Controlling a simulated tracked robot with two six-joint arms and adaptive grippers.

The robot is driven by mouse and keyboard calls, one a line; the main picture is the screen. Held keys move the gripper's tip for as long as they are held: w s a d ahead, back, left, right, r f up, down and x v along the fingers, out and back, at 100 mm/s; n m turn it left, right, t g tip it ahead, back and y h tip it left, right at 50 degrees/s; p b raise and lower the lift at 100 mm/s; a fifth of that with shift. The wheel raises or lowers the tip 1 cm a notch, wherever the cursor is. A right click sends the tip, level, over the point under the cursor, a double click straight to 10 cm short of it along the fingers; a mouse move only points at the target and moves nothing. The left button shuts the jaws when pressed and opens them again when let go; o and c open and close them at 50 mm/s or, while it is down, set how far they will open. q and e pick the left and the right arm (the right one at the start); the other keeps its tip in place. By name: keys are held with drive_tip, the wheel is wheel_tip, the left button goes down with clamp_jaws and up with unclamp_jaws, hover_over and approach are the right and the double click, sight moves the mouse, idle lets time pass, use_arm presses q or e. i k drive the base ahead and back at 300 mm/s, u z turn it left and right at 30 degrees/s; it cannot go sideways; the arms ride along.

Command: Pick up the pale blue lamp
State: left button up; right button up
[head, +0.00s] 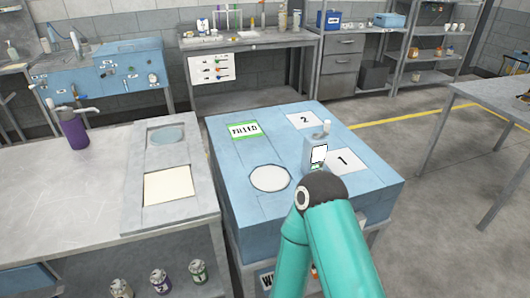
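I cannot make out a clear pale blue lamp. A small pale blue upright item (76,41) on the blue bench at the back left may be it, but it is too small to tell. One teal arm of mine comes in from the bottom, right of centre, and its dark joint is in front of the blue worktop's near edge. Neither gripper shows.
The blue worktop (225,180) holds a grey dispenser (312,152), a white disc (270,178) and labelled pads. The grey bench (70,190) at left holds a purple bottle (74,128). Shelves stand at the back right. Floor (420,215) is clear at right.

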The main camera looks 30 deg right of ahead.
sight(314, 151)
drive_tip(key=u, duration=0.25)
drive_tip(key=i, duration=0.25)
drive_tip(key=u, duration=2.15)
drive_tip(key=k, duration=1.5)
drive_tip(key=z, duration=1.05)
drive_tip(key=k, duration=0.4)
drive_tip(key=z, duration=0.85)
drive_tip(key=i, duration=0.45)
drive_tip(key=u, duration=0.1)
